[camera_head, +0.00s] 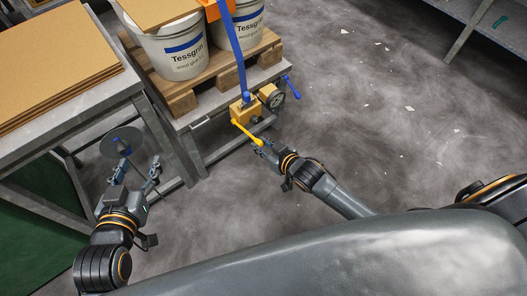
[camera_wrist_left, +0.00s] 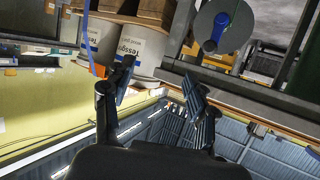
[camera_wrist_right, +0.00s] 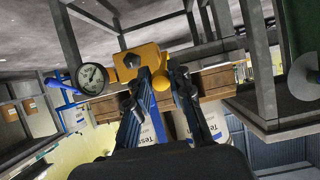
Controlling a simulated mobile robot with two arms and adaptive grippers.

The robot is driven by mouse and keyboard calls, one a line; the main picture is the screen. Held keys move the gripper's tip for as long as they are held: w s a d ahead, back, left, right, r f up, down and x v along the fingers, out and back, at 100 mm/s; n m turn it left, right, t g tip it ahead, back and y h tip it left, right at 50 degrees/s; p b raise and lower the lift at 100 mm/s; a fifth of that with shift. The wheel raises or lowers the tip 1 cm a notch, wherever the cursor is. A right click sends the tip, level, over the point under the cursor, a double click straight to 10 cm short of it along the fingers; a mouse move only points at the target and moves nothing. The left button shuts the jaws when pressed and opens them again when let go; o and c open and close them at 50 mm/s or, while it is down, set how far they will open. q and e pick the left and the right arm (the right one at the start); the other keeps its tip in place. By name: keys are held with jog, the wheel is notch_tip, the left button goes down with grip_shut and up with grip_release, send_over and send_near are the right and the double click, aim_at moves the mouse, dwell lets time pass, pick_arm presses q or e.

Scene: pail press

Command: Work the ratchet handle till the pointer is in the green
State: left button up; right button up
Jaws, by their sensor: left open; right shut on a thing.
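The yellow ratchet body (camera_head: 246,112) sits low at the front edge of the pallet stand, with a blue strap (camera_head: 235,55) running up from it. Its yellow handle (camera_head: 245,131) points down and toward me. My right gripper (camera_head: 264,149) is shut on the handle's knob end; the right wrist view shows the yellow handle (camera_wrist_right: 160,80) between its fingers. My left gripper (camera_head: 138,168) is open and empty, low at the left, away from the handle.
White Tessgrin pails (camera_head: 178,50) stand on a wooden pallet (camera_head: 195,88). A grey table (camera_head: 75,112) with brown boards is at left, near my left gripper. A grey disc (camera_head: 122,142) is beside it. The floor (camera_head: 400,130) at right is mostly clear.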

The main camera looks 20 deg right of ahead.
jog(key=f, duration=0.1)
jog(key=f+b, duration=0.1)
jog(key=f, duration=0.1)
jog(key=shift+s+d, duration=0.1)
jog(key=shift+s, duration=0.3)
pick_arm(q)
notch_tip(320, 180, up, 6)
jog(key=w+d+t+h, duration=0.1)
jog(key=w+t, duration=0.1)
jog(key=t, duration=0.2)
jog(key=shift+d, duration=0.15)
pick_arm(e)
grip_shut()
pick_arm(q)
jog(key=shift+r, duration=0.1)
